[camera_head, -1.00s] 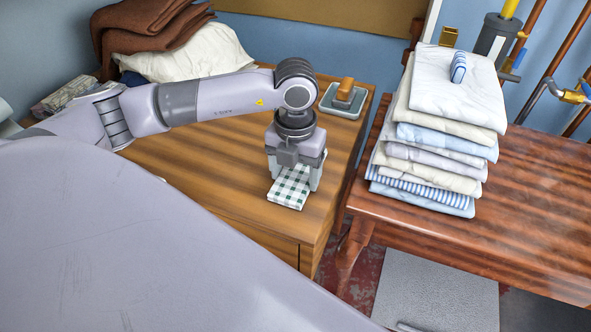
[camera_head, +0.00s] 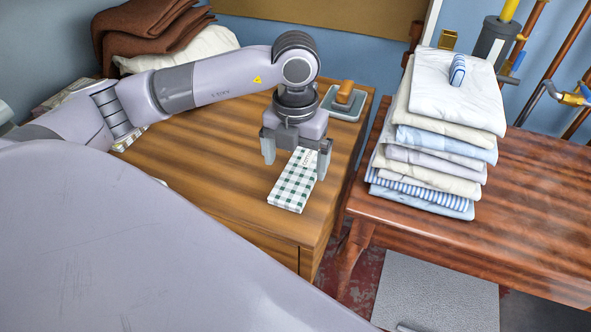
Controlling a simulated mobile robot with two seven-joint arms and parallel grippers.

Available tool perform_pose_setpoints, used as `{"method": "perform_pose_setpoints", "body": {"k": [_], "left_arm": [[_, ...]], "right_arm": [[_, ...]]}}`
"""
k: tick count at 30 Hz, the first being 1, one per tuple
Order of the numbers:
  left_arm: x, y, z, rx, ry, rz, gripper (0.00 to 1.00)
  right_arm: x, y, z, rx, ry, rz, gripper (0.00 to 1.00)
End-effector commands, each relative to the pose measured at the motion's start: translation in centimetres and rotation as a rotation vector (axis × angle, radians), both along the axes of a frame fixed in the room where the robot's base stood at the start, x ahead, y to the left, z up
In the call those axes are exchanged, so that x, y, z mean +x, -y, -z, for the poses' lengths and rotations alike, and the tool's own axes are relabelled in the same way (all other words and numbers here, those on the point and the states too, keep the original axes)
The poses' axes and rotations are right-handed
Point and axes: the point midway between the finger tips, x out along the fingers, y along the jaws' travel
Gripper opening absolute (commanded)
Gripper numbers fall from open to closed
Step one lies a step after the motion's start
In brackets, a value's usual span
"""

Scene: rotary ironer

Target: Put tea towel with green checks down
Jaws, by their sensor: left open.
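The tea towel with green checks (camera_head: 291,188) lies folded and flat on the wooden cabinet top, near its right front corner. My left gripper (camera_head: 295,168) is open, fingers pointing down, above the far part of the towel. One finger is to the left of the towel and the other by its right edge. The gripper body hides the towel's far end. My right gripper is not in view.
A tall stack of folded linen (camera_head: 436,150) stands on the reddish wooden table (camera_head: 530,215) to the right. A tray with a wooden-handled brush (camera_head: 344,98) is behind the gripper. Brown blankets (camera_head: 150,35) and a white cloth lie at the back left. The cabinet top (camera_head: 200,150) is clear in the middle.

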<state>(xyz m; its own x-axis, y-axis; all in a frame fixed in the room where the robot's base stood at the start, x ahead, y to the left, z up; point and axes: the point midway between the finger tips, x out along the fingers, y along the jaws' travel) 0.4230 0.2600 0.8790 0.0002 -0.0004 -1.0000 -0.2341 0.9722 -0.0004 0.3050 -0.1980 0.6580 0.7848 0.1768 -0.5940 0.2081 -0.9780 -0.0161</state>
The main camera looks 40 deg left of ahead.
Motion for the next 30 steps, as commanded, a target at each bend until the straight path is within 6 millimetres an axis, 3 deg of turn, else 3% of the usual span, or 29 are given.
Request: {"method": "perform_pose_setpoints", "body": {"k": [6, 12, 30], "left_arm": [[0.1, 0.0, -4.8, -0.001, 0.005, 0.001, 0.97], [0.0, 0.0, -7.2, -0.001, 0.001, -0.001, 0.97], [0.0, 0.0, -7.7, 0.0, 0.0, 0.0, 0.97]], "right_arm": [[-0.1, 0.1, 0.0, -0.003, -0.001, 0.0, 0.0], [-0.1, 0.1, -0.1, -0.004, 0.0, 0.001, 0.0], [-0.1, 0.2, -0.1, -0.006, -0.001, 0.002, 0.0]]}}
